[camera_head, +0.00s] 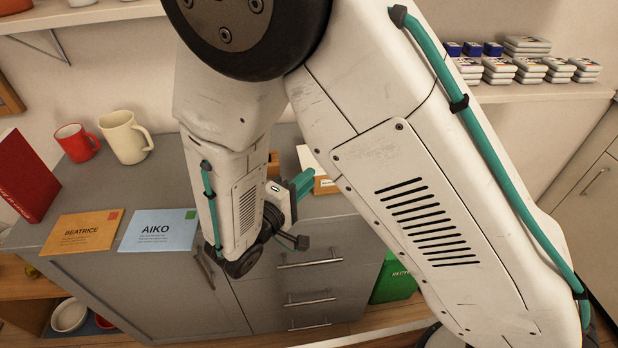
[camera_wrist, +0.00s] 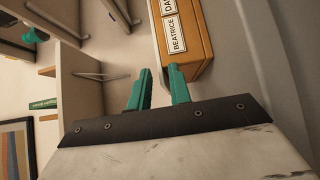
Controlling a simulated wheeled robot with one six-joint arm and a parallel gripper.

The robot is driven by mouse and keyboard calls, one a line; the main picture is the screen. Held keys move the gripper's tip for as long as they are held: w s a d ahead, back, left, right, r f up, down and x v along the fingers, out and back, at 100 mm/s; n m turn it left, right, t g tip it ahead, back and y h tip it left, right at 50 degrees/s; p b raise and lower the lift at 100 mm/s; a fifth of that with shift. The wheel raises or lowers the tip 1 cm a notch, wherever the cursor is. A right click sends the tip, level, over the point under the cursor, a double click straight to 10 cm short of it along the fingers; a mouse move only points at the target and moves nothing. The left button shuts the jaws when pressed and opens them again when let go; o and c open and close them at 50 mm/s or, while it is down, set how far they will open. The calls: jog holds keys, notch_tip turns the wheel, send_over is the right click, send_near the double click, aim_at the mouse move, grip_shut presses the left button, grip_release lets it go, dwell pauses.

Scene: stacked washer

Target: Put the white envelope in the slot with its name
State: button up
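My gripper (camera_head: 302,183) has teal fingers and is beside the wooden box at the back of the grey counter. The wooden box (camera_wrist: 196,58) bears white name labels; one reads BEATRICE (camera_wrist: 176,36) and another starts with DA. In the head view the box (camera_head: 326,187) is mostly hidden by my arm. A white, paper-like piece (camera_head: 306,158) shows just above it; I cannot tell whether this is the white envelope or whether it is in a slot.
An orange BEATRICE envelope (camera_head: 82,235) and a blue AIKO envelope (camera_head: 158,232) lie on the grey counter (camera_head: 100,195). A red book (camera_head: 24,178), red mug (camera_head: 75,142) and cream mug (camera_head: 124,138) stand at left. A green bin (camera_head: 394,280) is below the counter.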

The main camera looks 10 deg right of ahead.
grip_shut()
jog(key=shift+r, duration=1.3)
jog(key=s+a+r, duration=0.5)
jog(key=s+a, duration=0.4)
jog(key=a, duration=0.1)
jog(key=shift+s, duration=0.3)
jog(key=shift+a, duration=0.15)
